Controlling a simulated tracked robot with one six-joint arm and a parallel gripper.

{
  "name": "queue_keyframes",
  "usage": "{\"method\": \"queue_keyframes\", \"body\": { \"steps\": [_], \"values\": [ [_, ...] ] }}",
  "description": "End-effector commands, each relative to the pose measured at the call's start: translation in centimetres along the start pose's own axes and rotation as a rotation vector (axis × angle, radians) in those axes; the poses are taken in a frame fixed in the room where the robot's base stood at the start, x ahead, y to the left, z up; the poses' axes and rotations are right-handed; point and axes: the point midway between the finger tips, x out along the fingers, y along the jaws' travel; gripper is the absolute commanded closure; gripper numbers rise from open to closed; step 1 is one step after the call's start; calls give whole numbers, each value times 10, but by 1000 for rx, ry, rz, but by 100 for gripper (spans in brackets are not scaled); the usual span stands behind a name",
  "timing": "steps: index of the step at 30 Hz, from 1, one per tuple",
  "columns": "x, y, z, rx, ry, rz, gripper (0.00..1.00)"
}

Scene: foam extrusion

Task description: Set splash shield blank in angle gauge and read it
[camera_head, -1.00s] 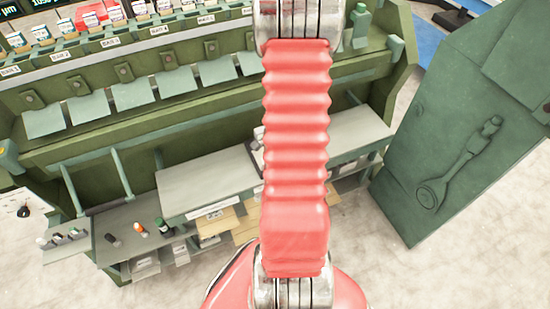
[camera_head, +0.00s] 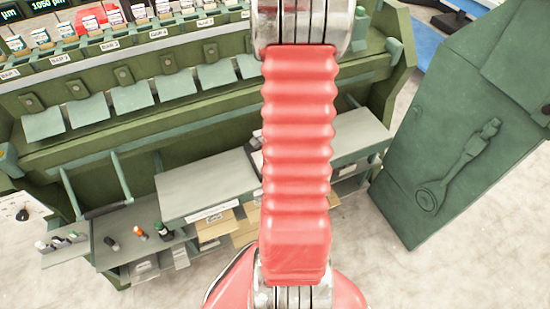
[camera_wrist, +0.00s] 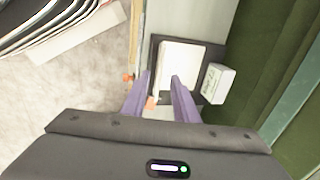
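My gripper (camera_wrist: 160,76) shows in the wrist view with its two purple fingers apart and nothing clearly held between them. Beyond the fingertips is a dark-framed tray (camera_wrist: 156,52) with a pale panel (camera_wrist: 182,56) in it. A small white box with handwriting-like marks (camera_wrist: 217,83) is to its right. Small orange bits show beside and between the fingers. I cannot tell which thing is the splash shield blank or the angle gauge. In the head view my red arm hides the middle of the bench, and the gripper is out of sight.
A green workbench has grey tops (camera_head: 208,182) with shelves below. A lower shelf at left holds small bottles (camera_head: 162,230). Labelled bays with displays line the back. A large green panel (camera_head: 465,130) stands at right. Pale floor is clear in front.

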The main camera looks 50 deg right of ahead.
Motion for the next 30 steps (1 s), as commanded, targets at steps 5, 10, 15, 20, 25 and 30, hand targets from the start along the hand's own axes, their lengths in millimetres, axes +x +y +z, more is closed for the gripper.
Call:
{"method": "queue_keyframes", "body": {
  "steps": [5, 10, 15, 20, 25, 30],
  "values": [
    [-8, 0, 0, -1, 0, -1, 73],
    [-15, 0, 0, -2, 0, 0, 73],
    [-22, 0, 0, 0, 1, 0, 73],
    [-24, 1, 0, -1, 0, 2, 73],
    [-24, 1, 0, -1, 0, 2, 73],
    [-24, 1, 0, -1, 0, 1, 73]
  ]
}}
